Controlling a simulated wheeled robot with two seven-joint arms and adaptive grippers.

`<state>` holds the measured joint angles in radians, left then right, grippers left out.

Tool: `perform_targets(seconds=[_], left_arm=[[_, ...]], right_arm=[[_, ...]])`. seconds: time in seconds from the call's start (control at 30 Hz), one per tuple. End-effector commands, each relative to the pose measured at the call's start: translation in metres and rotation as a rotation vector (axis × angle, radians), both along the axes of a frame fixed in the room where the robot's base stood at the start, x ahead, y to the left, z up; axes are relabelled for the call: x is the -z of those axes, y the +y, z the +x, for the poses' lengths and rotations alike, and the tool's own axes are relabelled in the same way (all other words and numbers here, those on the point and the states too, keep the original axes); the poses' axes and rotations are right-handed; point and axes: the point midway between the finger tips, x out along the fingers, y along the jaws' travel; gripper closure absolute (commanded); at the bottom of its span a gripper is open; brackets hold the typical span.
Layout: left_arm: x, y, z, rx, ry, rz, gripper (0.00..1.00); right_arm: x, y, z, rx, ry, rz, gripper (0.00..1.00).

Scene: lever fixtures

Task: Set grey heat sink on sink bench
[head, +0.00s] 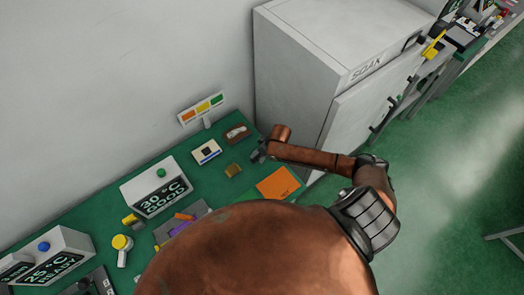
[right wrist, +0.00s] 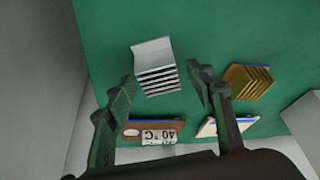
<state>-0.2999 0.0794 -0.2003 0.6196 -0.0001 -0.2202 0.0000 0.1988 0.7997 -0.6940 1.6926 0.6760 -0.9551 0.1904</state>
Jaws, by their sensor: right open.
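The grey heat sink (right wrist: 155,65), a pale finned block, lies on the green bench top (right wrist: 210,35) in the right wrist view. My right gripper (right wrist: 161,78) is open, with its two dark fingers spread on either side of the view toward the heat sink. I cannot tell how far the fingertips are above it. In the head view the right gripper (head: 259,152) is over the bench's far right end, and the grey heat sink cannot be told apart from it there. My left gripper is not in view. No label marks a sink bench.
A gold heat sink (right wrist: 248,81) lies right of the grey one. A brown module (head: 236,133) and a white module (head: 207,151) stand close by. An orange mat (head: 278,182) lies nearer. A large grey cabinet (head: 330,65) borders the bench; a 30 °C display box (head: 158,188) is left.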

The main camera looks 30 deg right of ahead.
Motion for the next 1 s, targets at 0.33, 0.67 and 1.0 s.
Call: perform_targets(seconds=[0.33, 0.67, 1.0], left_arm=[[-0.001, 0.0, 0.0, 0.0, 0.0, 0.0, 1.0], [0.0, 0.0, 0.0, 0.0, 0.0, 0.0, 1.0], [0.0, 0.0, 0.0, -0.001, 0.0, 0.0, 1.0]], right_arm=[[-0.064, -0.014, -0.024, -0.002, 0.0, -0.003, 0.5], [-0.102, -0.02, -0.038, -0.001, 0.0, -0.002, 0.5], [-0.105, -0.02, -0.039, 0.0, 0.001, 0.0, 0.5]])
